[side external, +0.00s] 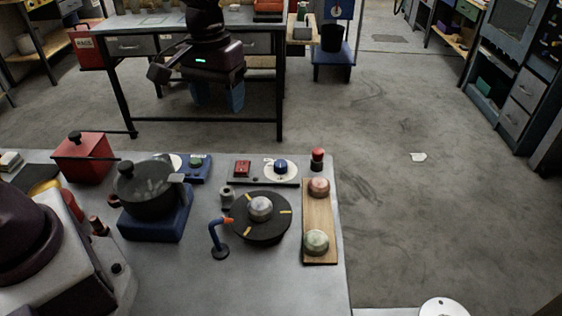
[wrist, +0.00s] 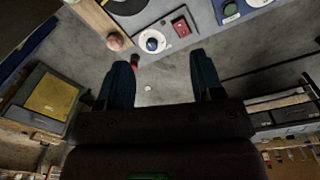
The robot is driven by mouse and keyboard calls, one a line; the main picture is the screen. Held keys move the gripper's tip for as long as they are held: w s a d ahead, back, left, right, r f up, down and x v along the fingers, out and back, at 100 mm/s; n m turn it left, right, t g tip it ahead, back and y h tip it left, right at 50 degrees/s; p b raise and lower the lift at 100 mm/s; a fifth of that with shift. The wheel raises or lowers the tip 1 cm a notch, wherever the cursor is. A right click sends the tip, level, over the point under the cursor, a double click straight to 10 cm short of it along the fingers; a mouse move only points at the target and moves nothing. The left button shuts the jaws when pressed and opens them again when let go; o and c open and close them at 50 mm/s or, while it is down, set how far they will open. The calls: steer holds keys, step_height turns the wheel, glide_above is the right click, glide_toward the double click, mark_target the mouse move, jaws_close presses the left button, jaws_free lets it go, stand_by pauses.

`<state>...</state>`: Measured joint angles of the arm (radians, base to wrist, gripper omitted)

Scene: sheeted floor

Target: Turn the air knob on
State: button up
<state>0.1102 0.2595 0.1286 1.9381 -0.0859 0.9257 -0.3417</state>
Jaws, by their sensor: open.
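Which control is the air knob, I cannot tell from any label. A blue knob on a white round plate (side external: 280,167) sits on the grey panel near the bench's back edge; it shows in the wrist view (wrist: 152,45), just beyond and between my fingertips. A green knob on a blue box (side external: 196,161) stands to its left, partly cut off at the top of the wrist view (wrist: 230,8). A large black dial with a grey centre knob (side external: 260,208) stands in front. My gripper (wrist: 162,72) is open and empty, raised clear of the controls.
A red rocker switch (side external: 242,168) sits left of the blue knob. A red-topped button (side external: 317,159) and a wooden board with two domes (side external: 318,210) stand right. A black pot (side external: 150,188) on a blue stand and a red box (side external: 84,158) are left.

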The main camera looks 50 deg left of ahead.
mark_target(281, 163)
steer(key=w+f+n, duration=1.2)
steer(key=w, duration=0.2)
step_height(281, 163, down, 12)
steer(key=shift+w+d+r, duration=0.15)
steer(key=shift+r, duration=0.1)
steer(key=c, duration=0.9)
